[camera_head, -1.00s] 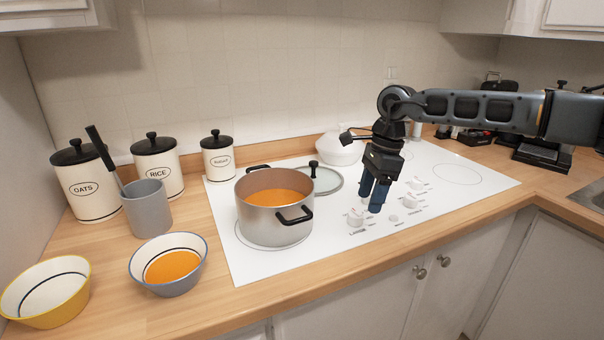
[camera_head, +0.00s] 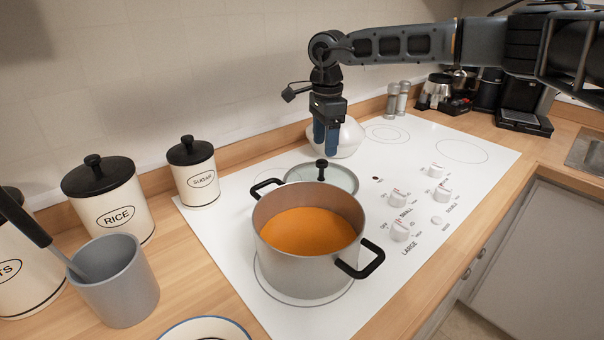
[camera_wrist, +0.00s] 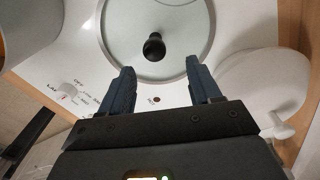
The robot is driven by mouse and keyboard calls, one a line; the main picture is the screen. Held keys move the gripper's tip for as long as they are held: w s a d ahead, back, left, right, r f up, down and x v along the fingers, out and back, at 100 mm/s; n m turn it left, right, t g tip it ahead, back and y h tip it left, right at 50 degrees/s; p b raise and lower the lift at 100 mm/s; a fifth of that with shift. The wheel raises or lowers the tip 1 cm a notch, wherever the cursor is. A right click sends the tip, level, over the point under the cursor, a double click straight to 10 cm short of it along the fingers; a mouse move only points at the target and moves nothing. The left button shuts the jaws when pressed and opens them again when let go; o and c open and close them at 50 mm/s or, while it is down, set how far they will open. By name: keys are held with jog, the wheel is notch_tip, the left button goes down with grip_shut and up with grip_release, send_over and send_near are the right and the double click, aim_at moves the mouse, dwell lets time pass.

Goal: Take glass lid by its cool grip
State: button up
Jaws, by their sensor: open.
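The glass lid (camera_head: 340,177) lies flat on the white cooktop, behind the pot, with a clear disc and a black knob grip (camera_head: 321,167) standing up at its middle. In the wrist view the lid (camera_wrist: 120,35) is ahead of the fingers, and its knob (camera_wrist: 154,46) lies beyond the fingertips, roughly centred between them. My gripper (camera_head: 327,140) is open and empty, pointing down above the lid and apart from it. Its two blue fingers also show in the wrist view (camera_wrist: 163,80). The pot partly hides the lid's near edge in the head view.
A grey pot (camera_head: 308,262) of orange soup with black handles stands in front of the lid. A white rounded vessel (camera_head: 350,138) stands close behind my gripper. Control knobs (camera_head: 400,229) are to the right. Canisters (camera_head: 193,172) and a grey utensil holder (camera_head: 118,285) are at left.

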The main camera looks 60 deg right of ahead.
aim_at(322, 160)
jog(key=shift+w+f, duration=0.15)
jog(key=shift+f, duration=0.4)
jog(key=f, duration=0.2)
jog(key=f+p, duration=0.1)
jog(key=f, duration=0.1)
jog(key=a+f+p, duration=0.1)
jog(key=shift+s+f, duration=0.2)
jog(key=shift+f, duration=0.65)
grip_shut()
